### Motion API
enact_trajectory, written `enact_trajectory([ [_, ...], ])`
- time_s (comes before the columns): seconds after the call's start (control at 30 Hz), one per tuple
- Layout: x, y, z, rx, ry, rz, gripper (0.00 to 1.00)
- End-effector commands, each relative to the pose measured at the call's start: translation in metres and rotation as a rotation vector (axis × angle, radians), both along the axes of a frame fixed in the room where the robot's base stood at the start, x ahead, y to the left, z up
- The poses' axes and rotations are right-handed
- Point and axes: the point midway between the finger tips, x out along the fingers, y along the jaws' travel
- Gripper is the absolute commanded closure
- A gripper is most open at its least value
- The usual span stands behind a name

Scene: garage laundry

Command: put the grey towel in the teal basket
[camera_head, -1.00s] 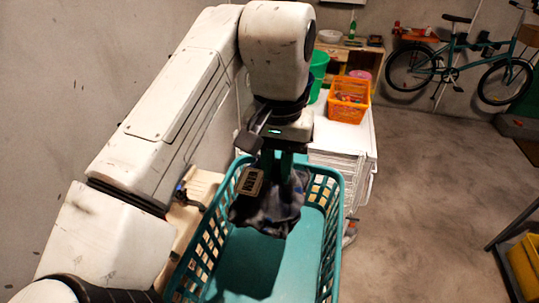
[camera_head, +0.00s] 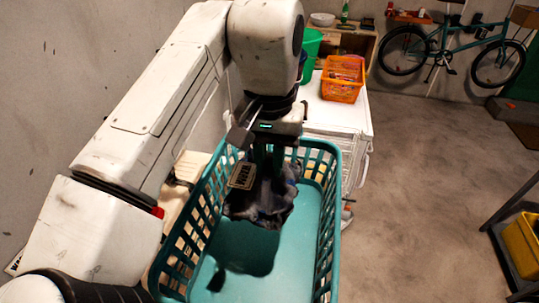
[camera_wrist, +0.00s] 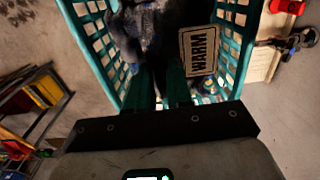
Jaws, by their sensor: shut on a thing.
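The grey towel (camera_head: 262,200) hangs bunched from my gripper (camera_head: 264,150), inside the outline of the teal basket. A tag reading "WARM" hangs at its left side; in the wrist view the towel (camera_wrist: 155,30) fills the top middle with the tag at its right. My gripper (camera_wrist: 160,88) is shut on the towel and points down. The teal basket (camera_head: 330,215) is open at the top, with slotted walls and a bare solid floor. A dark shadow lies on its floor below the towel. I cannot tell exactly how high the towel is above the floor.
A white appliance (camera_head: 335,115) stands behind the basket, with an orange crate (camera_head: 342,80) and a green bucket (camera_head: 309,50) on top. A bicycle (camera_head: 450,50) is at the back wall. A yellow bin (camera_head: 522,245) sits at right. The concrete floor between is clear.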

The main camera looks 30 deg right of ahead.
Motion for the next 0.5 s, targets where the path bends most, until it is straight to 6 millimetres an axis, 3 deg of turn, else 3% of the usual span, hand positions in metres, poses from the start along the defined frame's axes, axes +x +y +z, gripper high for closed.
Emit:
enact_trajectory([
  [0.2,0.0000,0.0001,-0.0114,0.000,0.000,-0.001,1.00],
  [0.47,0.0001,0.0002,-0.0122,0.000,0.000,-0.001,1.00],
  [0.5,0.0001,0.0002,-0.0122,0.000,0.000,-0.001,0.78],
])
